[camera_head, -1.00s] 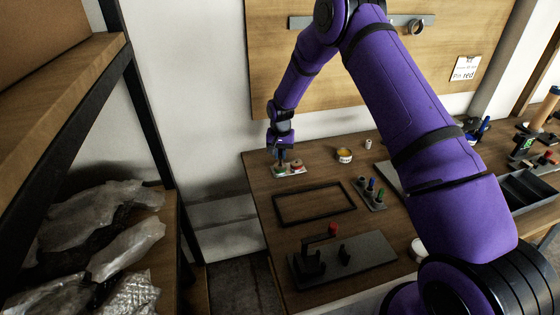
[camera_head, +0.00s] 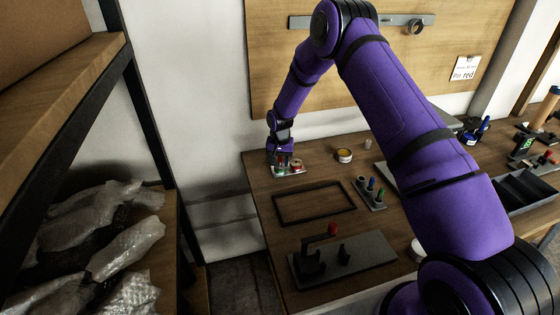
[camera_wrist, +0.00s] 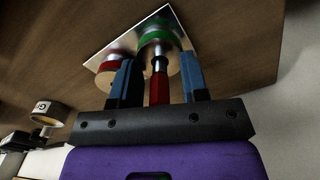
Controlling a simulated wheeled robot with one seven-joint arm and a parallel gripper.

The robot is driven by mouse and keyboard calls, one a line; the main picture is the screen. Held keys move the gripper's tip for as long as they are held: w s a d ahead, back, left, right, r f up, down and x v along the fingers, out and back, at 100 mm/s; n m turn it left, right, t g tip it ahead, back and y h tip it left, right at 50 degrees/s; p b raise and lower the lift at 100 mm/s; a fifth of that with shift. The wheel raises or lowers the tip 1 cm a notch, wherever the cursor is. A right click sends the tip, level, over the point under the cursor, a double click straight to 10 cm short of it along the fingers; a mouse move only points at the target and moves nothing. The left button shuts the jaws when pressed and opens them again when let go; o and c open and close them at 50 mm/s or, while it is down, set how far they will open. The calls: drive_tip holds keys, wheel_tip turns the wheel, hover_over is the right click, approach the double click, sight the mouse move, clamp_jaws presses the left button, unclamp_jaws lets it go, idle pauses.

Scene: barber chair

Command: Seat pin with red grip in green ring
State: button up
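A pin with a red grip (camera_wrist: 158,88) stands between my gripper's fingers in the wrist view, its metal shaft running to the ring with the green band (camera_wrist: 155,35). How deep the shaft sits is hidden. My gripper (camera_wrist: 160,72) has its blue fingers on either side of the pin, with a visible gap on each side, so it looks open. A ring with a red band (camera_wrist: 112,62) is beside the green one on the same white plate (camera_wrist: 97,54). In the head view, my gripper (camera_head: 281,163) is low over that plate (camera_head: 290,172) and hides most of the pin.
A black rectangular frame (camera_head: 314,184) lies on the wooden table. A small stand (camera_head: 372,207) with blue and green grips is to its right, and a dark plate with a red-handled fixture (camera_head: 370,250) in front. A wall sign (camera_head: 464,70) reads "Pin red".

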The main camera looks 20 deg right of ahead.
wheel_tip(320, 180, up, 12)
drive_tip(key=shift+r, duration=0.2)
idle(0.5)
drive_tip(key=s+d+r+n+t, duration=0.1)
drive_tip(key=s+r, duration=0.5)
drive_tip(key=r, duration=0.4)
drive_tip(key=s+d+r+t, duration=0.1)
drive_tip(key=s+d+r, duration=0.1)
drive_tip(key=s+r, duration=0.55)
drive_tip(key=s+d+r+n+t, duration=0.1)
drive_tip(key=s+r, duration=0.4)
drive_tip(key=r, duration=0.6)
drive_tip(key=s+d+r+n+t, duration=0.1)
drive_tip(key=s+r, duration=0.1)
drive_tip(key=s, duration=1.2)
drive_tip(key=s+d+r+n+t, duration=0.1)
drive_tip(key=s+d+r, duration=0.1)
drive_tip(key=s, duration=1.2)
drive_tip(key=shift+s+r+n, duration=0.3)
drive_tip(key=shift+r, duration=0.35)
